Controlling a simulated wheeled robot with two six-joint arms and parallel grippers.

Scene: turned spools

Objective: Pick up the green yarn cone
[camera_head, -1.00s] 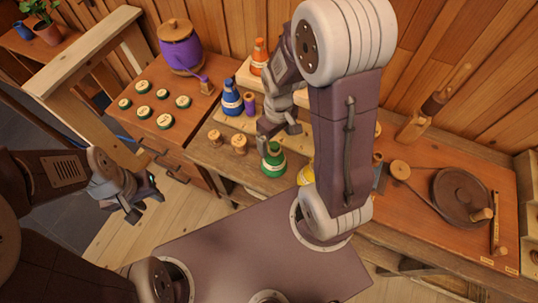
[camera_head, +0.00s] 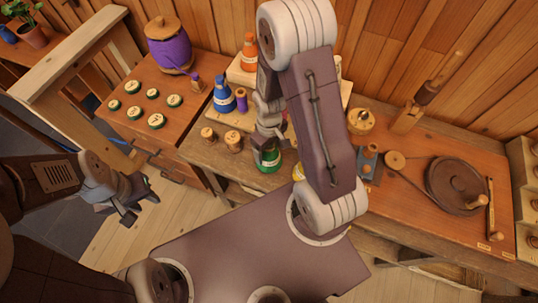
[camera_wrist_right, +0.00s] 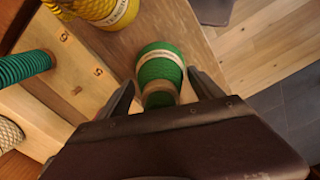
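The green yarn cone (camera_head: 268,160) stands on the wooden bench near its front edge, partly hidden by my right gripper in the head view. In the right wrist view the cone (camera_wrist_right: 160,65) shows a pale label band and lies between the two fingers. My right gripper (camera_head: 267,148) is open above and around the cone's top; in its wrist view (camera_wrist_right: 160,80) small gaps show between fingers and cone. My left gripper (camera_head: 140,207) is open and empty at the left, over the floor.
A yellow cone (camera_wrist_right: 105,8) stands close beside the green one. A teal spool (camera_wrist_right: 25,67) sits on a numbered wooden board (camera_wrist_right: 75,75). Blue (camera_head: 223,95) and orange (camera_head: 249,55) cones stand behind. Two wooden spools (camera_head: 233,141) are to the left.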

